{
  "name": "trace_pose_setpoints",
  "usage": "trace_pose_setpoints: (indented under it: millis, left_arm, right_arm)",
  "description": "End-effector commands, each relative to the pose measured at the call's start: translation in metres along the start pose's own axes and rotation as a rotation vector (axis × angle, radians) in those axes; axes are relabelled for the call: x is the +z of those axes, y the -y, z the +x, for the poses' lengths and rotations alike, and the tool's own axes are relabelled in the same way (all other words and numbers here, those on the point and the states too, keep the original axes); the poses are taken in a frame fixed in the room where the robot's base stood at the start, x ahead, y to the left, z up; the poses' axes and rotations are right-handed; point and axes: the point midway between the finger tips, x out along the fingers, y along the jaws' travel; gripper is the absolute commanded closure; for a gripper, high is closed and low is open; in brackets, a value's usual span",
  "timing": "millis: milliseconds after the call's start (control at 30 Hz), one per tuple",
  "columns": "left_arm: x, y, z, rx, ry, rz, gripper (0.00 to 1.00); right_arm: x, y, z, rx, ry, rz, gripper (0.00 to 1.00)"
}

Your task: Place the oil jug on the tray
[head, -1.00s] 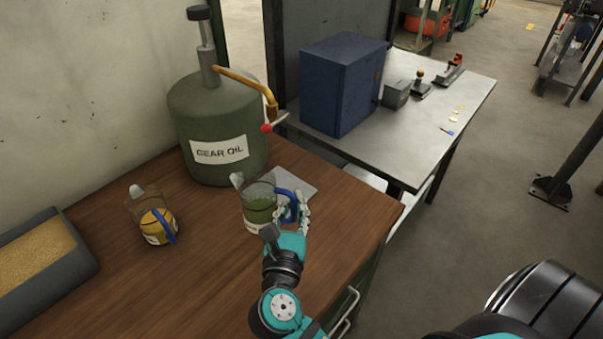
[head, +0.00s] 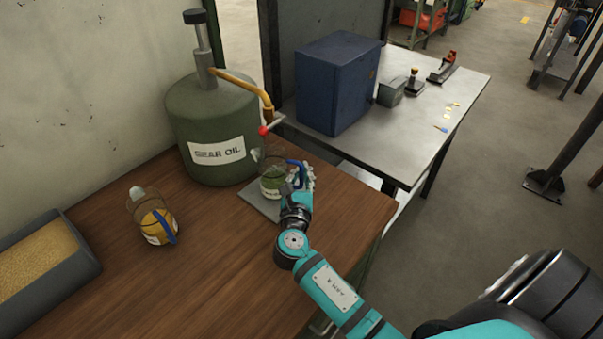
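The oil jug (head: 271,184) is clear with green oil inside, a label low on its front and a blue handle on its right. My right gripper (head: 301,181) is at the handle side, with its fingers around the handle. The thin grey tray (head: 255,202) lies on the wooden bench below the gear oil drum's spout. The jug looks upright over the tray and hides its middle; whether its base touches the tray I cannot tell. My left gripper is out of view.
The green gear oil drum (head: 208,115) stands behind the tray, its yellow spout (head: 243,84) close above the jug. A second jug (head: 153,222) with amber contents and a bin of granules (head: 62,266) are left on the wooden bench (head: 190,270). The bench's front is clear.

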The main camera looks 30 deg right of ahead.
Motion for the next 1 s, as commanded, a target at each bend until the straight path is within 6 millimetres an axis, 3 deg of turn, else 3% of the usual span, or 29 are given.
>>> trace_pose_setpoints:
  millis: [367,600,900,1000]
  left_arm:
    - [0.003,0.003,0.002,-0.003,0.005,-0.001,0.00]
    - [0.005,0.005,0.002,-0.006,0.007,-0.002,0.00]
    - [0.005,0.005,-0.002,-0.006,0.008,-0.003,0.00]
    - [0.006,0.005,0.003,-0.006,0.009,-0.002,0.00]
  right_arm:
    - [-0.004,0.000,0.000,0.001,0.002,0.001,1.00]
    - [-0.003,0.000,0.000,0.001,0.001,0.001,0.71]
    - [0.002,0.000,0.000,0.001,0.002,0.001,0.71]
    - [-0.002,-0.001,-0.013,0.003,0.000,0.000,0.71]
